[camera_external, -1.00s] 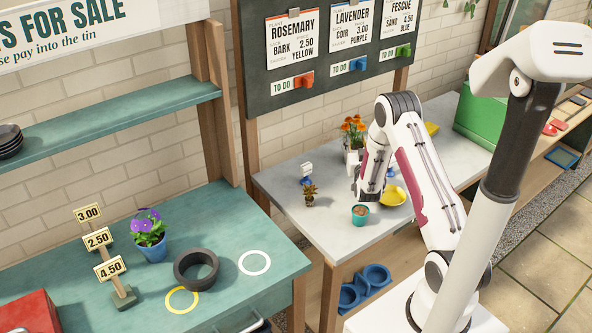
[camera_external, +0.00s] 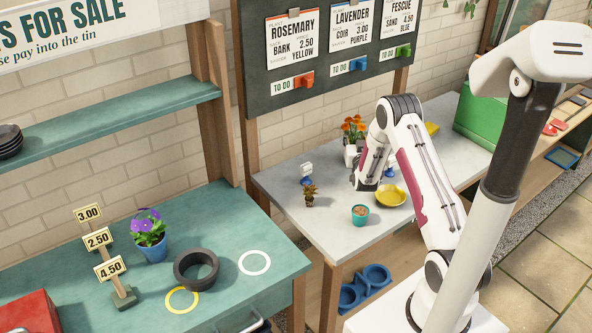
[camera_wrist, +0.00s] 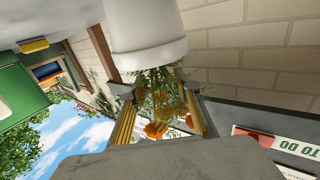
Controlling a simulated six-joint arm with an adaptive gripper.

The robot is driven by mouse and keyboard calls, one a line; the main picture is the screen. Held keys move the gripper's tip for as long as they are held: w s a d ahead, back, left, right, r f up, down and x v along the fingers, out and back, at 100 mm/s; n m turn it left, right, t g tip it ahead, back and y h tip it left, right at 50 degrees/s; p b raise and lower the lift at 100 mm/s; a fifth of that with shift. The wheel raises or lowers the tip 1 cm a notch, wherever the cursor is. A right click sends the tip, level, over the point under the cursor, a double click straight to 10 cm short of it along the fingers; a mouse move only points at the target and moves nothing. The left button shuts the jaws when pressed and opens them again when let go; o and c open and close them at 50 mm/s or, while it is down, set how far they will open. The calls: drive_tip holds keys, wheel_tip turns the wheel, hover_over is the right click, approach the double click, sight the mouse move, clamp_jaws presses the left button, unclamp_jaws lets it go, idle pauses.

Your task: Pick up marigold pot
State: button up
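The marigold pot is a white pot (camera_external: 350,154) with orange flowers (camera_external: 353,128), standing upright at the back of the grey bench by the wall. My gripper (camera_external: 364,184) is in front of it in the external view, pointing low over the bench, and my wrist partly covers the pot's right side. In the wrist view the picture is inverted: the white pot (camera_wrist: 149,30) is at the top, with its orange flowers (camera_wrist: 160,110) hanging below. The two fingers of my gripper (camera_wrist: 160,112) are spread apart, one on each side of the flowers in the picture. Nothing is seen gripped.
A teal pot (camera_external: 360,214) and a yellow bowl (camera_external: 390,196) stand close to my gripper. A small dark-leaved plant (camera_external: 310,194) and a white tag on a blue base (camera_external: 306,170) are left of it. A green box (camera_external: 478,124) is at the right.

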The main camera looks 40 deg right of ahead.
clamp_jaws()
drive_tip(key=shift+r, duration=0.2)
drive_tip(key=shift+r, duration=4.9)
